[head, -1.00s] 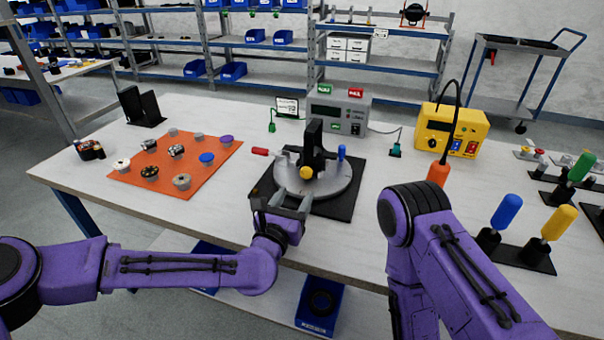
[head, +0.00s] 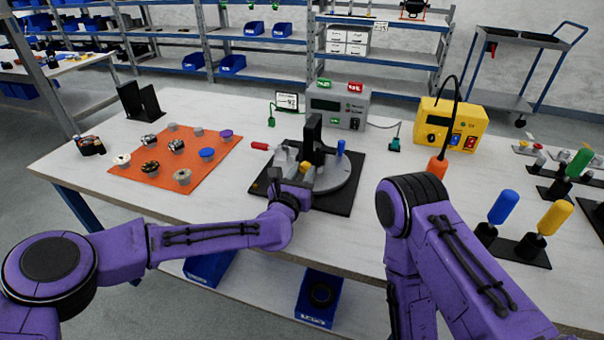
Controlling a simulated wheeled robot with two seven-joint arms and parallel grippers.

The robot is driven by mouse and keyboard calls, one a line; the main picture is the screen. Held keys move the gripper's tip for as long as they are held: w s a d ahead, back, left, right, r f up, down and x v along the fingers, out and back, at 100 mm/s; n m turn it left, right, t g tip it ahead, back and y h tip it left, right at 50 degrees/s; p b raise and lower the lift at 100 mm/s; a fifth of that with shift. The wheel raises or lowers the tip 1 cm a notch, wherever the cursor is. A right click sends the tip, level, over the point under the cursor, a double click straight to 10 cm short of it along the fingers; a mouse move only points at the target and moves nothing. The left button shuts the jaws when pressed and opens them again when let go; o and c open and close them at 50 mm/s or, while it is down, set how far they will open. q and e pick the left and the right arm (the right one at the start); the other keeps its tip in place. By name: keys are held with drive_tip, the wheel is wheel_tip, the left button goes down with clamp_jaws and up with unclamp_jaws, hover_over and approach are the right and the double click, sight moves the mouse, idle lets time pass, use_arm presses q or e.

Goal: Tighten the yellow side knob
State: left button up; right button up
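The yellow side knob (head: 305,167) sits low on the front of a black upright post (head: 313,138) on a round grey turntable fixture (head: 338,185). Only a small part of the knob shows; my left gripper hides the rest. My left gripper (head: 293,170) reaches in from the front left, over the fixture's near edge, with its fingertips close to the knob. Its grey fingers look apart, one to the left of the knob and one in front of it. I cannot tell whether they touch it. My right gripper is out of view; only its arm shows.
A red handle (head: 260,146) and a blue handle (head: 340,147) stick out at the fixture's sides. An orange mat (head: 130,179) with several knobs lies left. A grey meter box (head: 338,106) and yellow power unit (head: 448,128) stand behind. Coloured-handled tools stand at right.

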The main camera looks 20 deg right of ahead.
use_arm(q)
drive_tip(key=shift+f+m+b, duration=0.25)
drive_tip(key=shift+m+b, duration=0.55)
drive_tip(key=shift+b, duration=0.1)
drive_tip(key=shift+m+b, duration=0.4)
drive_tip(key=shift+m, duration=0.3)
drive_tip(key=shift+r+m, duration=0.15)
drive_tip(key=shift+m, duration=0.45)
drive_tip(key=o, duration=1.1)
drive_tip(key=shift+r, duration=0.1)
drive_tip(key=shift+c, duration=0.2)
drive_tip(key=shift+s, duration=0.1)
drive_tip(key=b+v, duration=0.1)
drive_tip(key=v, duration=0.9)
drive_tip(key=shift+s+a, duration=0.15)
drive_tip(key=shift+a, duration=0.05)
